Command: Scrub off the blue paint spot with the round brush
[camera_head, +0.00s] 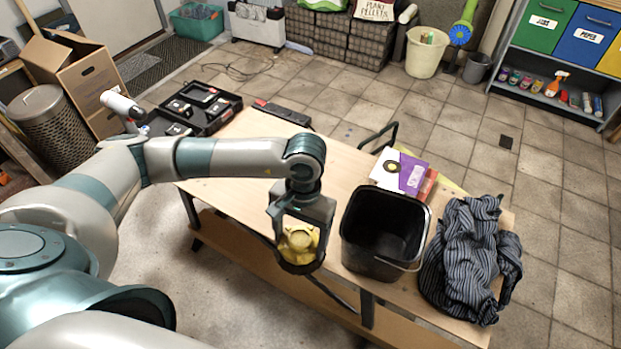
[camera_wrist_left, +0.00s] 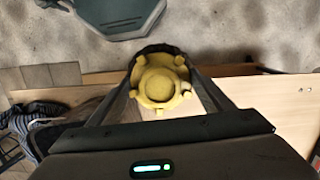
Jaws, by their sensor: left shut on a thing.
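My left gripper (camera_head: 299,256) is shut on a yellow round knobbed thing (camera_head: 298,242), which looks like the round brush. It holds it at the table's near edge, left of the black bin. In the left wrist view the yellow thing (camera_wrist_left: 160,82) sits between the two fingers, with its round, knobbed face toward the camera. I cannot make out the blue paint spot in either view; my left arm covers part of the table. My right gripper is not in view.
The wooden table (camera_head: 345,165) bears a black bin (camera_head: 360,255), a striped cloth (camera_head: 468,255), white and purple packets (camera_head: 411,174) and an open black toolbox (camera_head: 213,104). A dark flat item (camera_head: 283,112) lies at the far edge. The table's middle is clear.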

